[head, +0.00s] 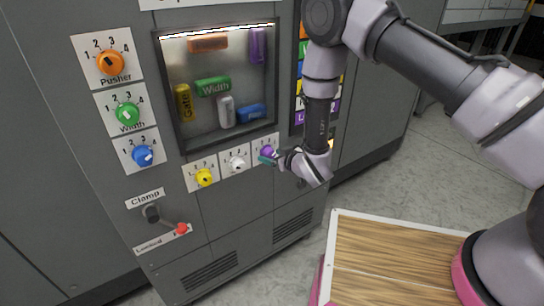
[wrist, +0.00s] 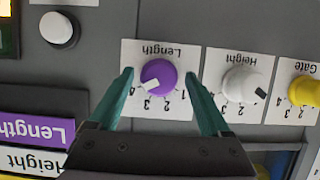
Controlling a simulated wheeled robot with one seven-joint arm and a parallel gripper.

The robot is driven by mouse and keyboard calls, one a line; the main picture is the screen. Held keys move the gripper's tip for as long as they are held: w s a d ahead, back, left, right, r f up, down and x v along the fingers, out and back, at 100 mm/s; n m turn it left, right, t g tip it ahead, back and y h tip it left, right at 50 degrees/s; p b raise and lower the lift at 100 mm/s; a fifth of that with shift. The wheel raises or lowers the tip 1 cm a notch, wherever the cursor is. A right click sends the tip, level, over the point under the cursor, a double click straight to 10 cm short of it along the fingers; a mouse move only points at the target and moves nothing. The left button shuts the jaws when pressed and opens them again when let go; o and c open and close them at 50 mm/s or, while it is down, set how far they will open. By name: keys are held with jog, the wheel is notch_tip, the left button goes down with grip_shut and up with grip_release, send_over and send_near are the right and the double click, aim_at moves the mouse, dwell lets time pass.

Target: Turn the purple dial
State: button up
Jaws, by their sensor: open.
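The purple dial (wrist: 159,77) sits on a white card marked Length with a number scale; the wrist view shows it upside down. Its white pointer mark lies toward the lower left there, between 3 and 4. In the head view the purple dial (head: 267,152) is at the right end of the lower dial row, partly hidden by my gripper (head: 270,159). In the wrist view my gripper (wrist: 158,75) is open, with one teal finger on each side of the dial. Gaps show between the fingers and the knob. I cannot tell how far the fingertips are from the panel.
The white Height dial (wrist: 243,83) and yellow Gate dial (wrist: 305,90) are beside it. Orange (head: 110,62), green (head: 127,113) and blue (head: 142,155) dials are at left, above the red-tipped Clamp lever (head: 181,229). A wood-topped surface (head: 385,255) stands at lower right.

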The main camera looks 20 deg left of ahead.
jog(key=shift+w+a, duration=0.1)
jog(key=shift+w, duration=0.05)
grip_shut()
